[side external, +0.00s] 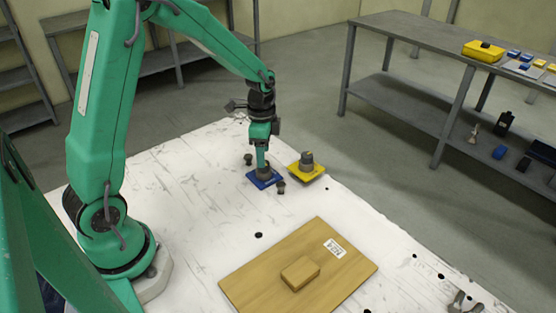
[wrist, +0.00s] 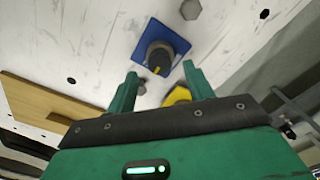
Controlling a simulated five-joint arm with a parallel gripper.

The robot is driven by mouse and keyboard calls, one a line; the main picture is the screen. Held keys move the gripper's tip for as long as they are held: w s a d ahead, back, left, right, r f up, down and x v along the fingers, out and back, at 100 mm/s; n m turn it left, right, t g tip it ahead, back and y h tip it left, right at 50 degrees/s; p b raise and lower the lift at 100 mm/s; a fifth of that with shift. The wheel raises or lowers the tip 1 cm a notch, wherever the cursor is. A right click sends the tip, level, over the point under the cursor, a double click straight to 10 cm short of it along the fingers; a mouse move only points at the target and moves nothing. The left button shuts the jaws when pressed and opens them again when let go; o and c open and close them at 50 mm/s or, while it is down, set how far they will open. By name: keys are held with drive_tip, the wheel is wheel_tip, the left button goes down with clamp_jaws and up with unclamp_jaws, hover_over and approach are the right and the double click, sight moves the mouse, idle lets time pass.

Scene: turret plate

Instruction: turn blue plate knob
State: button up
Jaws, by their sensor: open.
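The blue plate (side external: 257,182) lies on the white table, and its grey knob (side external: 264,173) stands on it. In the wrist view the blue plate (wrist: 170,30) carries the dark grey knob (wrist: 158,57), which has a small yellow mark. My gripper (side external: 263,158) points down right above the blue plate's knob in the side view. In the wrist view my gripper (wrist: 161,80) is open, its two green fingers apart with the knob ahead of the gap. I cannot tell whether the fingers touch the knob.
A yellow plate (side external: 316,176) with a grey knob (side external: 306,160) sits close to the right. Dark bolts (side external: 281,187) (side external: 248,159) stand beside the blue plate. A wooden board (side external: 235,284) with a small block (side external: 300,273) lies in front. The table between is mostly clear.

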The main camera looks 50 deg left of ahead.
wheel_tip(320, 180, up, 5)
drive_tip(key=shift+f, duration=0.1)
idle(0.6)
drive_tip(key=shift+s+d+r, duration=0.15)
drive_tip(key=shift+s+r, duration=0.05)
drive_tip(key=shift+r, duration=0.25)
drive_tip(key=s+d+r+n+t, duration=0.2)
drive_tip(key=s+r, duration=0.4)
drive_tip(key=s, duration=0.3)
drive_tip(key=s+d+r+n+t, duration=0.3)
drive_tip(key=s+d+r+n, duration=0.1)
drive_tip(key=s+r+n, duration=0.2)
drive_tip(key=s+n, duration=0.1)
drive_tip(key=s, duration=0.1)
drive_tip(key=shift+s+r+t, duration=0.15)
drive_tip(key=shift+s+t, duration=0.15)
drive_tip(key=shift+s, duration=0.05)
